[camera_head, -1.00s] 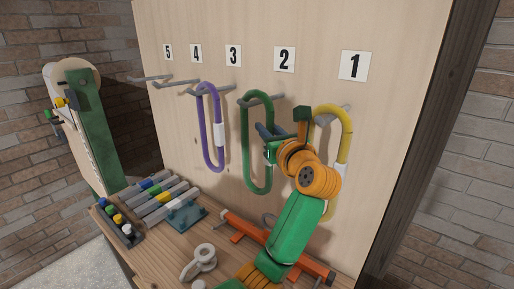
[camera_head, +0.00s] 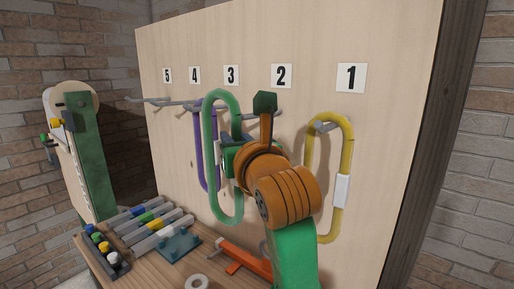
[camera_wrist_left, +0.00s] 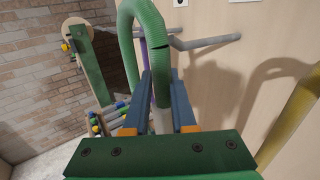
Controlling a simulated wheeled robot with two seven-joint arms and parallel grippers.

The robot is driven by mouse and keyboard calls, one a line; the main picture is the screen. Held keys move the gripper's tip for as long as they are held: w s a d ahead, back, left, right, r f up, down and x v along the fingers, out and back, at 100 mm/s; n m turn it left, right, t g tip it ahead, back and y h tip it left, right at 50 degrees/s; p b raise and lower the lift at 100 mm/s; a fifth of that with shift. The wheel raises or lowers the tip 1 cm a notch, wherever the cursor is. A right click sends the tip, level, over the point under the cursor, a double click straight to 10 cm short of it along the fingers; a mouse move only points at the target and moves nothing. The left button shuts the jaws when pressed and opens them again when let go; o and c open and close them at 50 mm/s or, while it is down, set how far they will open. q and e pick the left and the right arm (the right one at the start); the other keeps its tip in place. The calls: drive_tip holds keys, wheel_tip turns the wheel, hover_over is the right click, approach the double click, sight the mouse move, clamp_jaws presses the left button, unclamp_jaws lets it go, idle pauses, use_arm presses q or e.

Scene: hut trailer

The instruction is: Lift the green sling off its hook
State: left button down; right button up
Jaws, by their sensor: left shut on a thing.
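The green sling (camera_head: 212,188) is a long upright loop in the head view, held out in front of the board and off its grey hook (camera_head: 249,109) under label 2. My left gripper (camera_head: 233,157) is shut on the sling's side; my orange and green wrist hides part of it. In the left wrist view the gripper's blue fingers (camera_wrist_left: 161,90) close around the sling's pale sleeve (camera_wrist_left: 162,120). The sling's green top (camera_wrist_left: 145,30) bends above them, with the hook (camera_wrist_left: 205,42) behind to the right. My right gripper is not in view.
The purple sling (camera_head: 200,150) hangs close behind the green one, partly hidden. The yellow sling (camera_head: 347,150) hangs under label 1, right of my wrist. Below, the bench holds an orange tool (camera_head: 243,262), a blue-grey block (camera_head: 180,246) and a rack of coloured pieces (camera_head: 103,252).

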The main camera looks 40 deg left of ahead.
use_arm(q)
drive_tip(key=s+d+r+p, duration=0.1)
drive_tip(key=s+r, duration=0.3)
drive_tip(key=s, duration=0.4)
drive_tip(key=shift+r+p, duration=0.3)
drive_tip(key=shift+p, duration=0.2)
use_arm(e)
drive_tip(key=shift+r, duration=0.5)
use_arm(q)
drive_tip(key=s+d+b, duration=0.1)
drive_tip(key=s, duration=1.3)
drive_tip(key=shift+d, duration=0.25)
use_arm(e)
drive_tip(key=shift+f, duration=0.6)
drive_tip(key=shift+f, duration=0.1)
use_arm(q)
drive_tip(key=s+d+b, duration=0.1)
drive_tip(key=s+b, duration=0.1)
drive_tip(key=s, duration=1.3)
drive_tip(key=shift+s+d, duration=0.4)
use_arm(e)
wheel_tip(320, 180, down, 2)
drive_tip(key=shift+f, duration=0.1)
